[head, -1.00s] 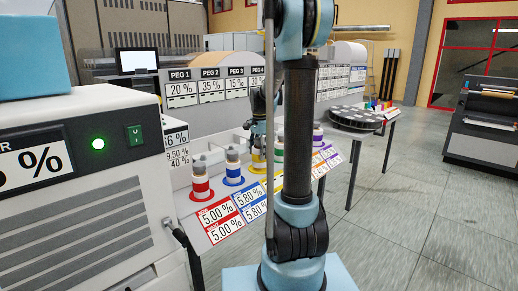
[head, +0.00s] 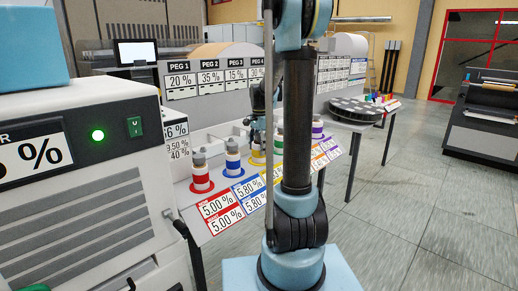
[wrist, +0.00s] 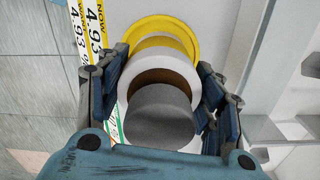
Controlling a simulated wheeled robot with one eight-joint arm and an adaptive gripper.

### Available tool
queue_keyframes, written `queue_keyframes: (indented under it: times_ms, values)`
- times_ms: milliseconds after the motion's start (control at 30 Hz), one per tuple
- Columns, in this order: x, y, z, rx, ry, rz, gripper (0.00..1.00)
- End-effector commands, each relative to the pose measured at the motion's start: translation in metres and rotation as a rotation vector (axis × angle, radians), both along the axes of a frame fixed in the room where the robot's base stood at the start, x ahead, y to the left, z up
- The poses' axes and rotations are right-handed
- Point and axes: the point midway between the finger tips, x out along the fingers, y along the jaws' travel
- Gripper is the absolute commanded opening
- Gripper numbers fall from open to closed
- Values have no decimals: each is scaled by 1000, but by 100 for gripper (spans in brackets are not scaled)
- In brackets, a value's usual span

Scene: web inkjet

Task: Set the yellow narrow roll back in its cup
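The yellow narrow roll (wrist: 188,75) shows in the wrist view as a white ring with a brown core and a grey round top. My gripper (wrist: 161,95) has its dark fingers on both sides of the roll, apparently against it. The yellow cup (wrist: 190,37) is just beyond the roll, and its rim shows past the roll's far side. I cannot tell whether the roll's bottom is seated in the cup. In the head view my gripper (head: 257,132) is over the yellow cup (head: 257,161), partly behind my arm.
The red-based roll (head: 201,172) and blue-based roll (head: 233,160) stand left of my gripper, and a purple-based one (head: 317,128) to the right. Price labels (head: 222,211) line the sloped front. A large grey machine (head: 75,190) is at left.

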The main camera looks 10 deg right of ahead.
Motion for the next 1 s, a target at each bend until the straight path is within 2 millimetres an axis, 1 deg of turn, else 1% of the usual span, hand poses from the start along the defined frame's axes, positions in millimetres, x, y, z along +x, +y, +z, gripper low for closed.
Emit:
queue_keyframes:
  times_ms: [33,67,100,433,567,667,767,1000]
  values:
    - [0,0,0,0,0,0,74]
    - [0,0,0,0,0,0,80]
    - [0,0,0,0,0,0,84]
    - [0,1,0,0,0,1,84]
    - [0,0,5,0,0,1,84]
    - [0,0,15,0,0,1,84]
    - [0,0,30,0,0,1,84]
    - [1,0,72,0,1,2,84]
